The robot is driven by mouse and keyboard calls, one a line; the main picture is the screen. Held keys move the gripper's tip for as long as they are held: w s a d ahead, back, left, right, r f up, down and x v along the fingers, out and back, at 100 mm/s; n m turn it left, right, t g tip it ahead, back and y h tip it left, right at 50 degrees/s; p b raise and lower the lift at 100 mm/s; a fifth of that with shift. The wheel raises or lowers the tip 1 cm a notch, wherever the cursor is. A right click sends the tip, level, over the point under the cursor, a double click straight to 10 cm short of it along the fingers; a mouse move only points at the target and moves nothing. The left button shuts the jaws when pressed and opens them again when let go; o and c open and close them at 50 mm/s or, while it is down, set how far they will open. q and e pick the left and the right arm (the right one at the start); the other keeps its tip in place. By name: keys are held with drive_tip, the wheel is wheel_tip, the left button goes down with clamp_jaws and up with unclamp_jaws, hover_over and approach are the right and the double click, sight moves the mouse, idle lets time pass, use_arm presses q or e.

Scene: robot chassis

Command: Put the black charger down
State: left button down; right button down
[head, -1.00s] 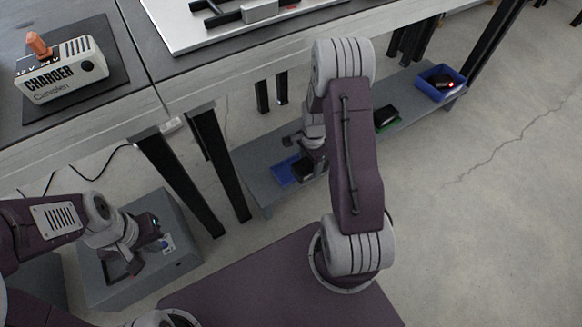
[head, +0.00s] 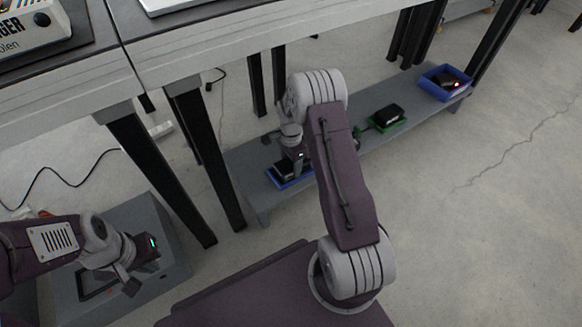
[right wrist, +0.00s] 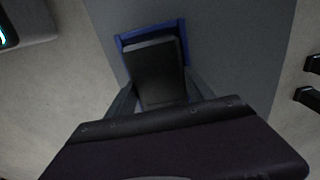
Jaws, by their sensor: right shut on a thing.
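The black charger (right wrist: 157,75) is a dark block between the fingers of my right gripper (right wrist: 158,100) in the right wrist view. It lies over the blue tray (right wrist: 125,42), whose rim shows beyond its far end and along its sides. I cannot tell whether it touches the tray's floor. In the head view, the right gripper (head: 291,164) is low at the near end of the shelf, at the blue tray (head: 294,183), partly hidden by its own arm. My left gripper (head: 140,272) is above a grey box; its fingers are too unclear to read.
The grey low shelf (head: 249,190) also holds a green tray (head: 403,121) with a black block (head: 387,114) and a second blue tray (head: 431,77) with a dark, red-lit item (head: 447,82). Black table legs (head: 205,150) stand near. The grey box (head: 172,245) stands left.

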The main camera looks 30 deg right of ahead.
sight(291, 163)
drive_tip(key=shift+c, duration=1.9)
unclamp_jaws()
wheel_tip(291, 163, up, 8)
drive_tip(key=p, duration=0.6)
drive_tip(key=s+a+r+n, duration=0.5)
drive_tip(key=s+n, duration=0.3)
drive_tip(key=s, duration=0.1)
drive_tip(key=s+a+r+n+t, duration=0.1)
drive_tip(key=s+a+r+n, duration=0.4)
drive_tip(key=s+n, duration=0.4)
drive_tip(key=shift+s+a+r, duration=0.25)
drive_tip(key=shift+a+r, duration=0.15)
drive_tip(key=shift+a, duration=0.1)
drive_tip(key=shift+r, duration=0.15)
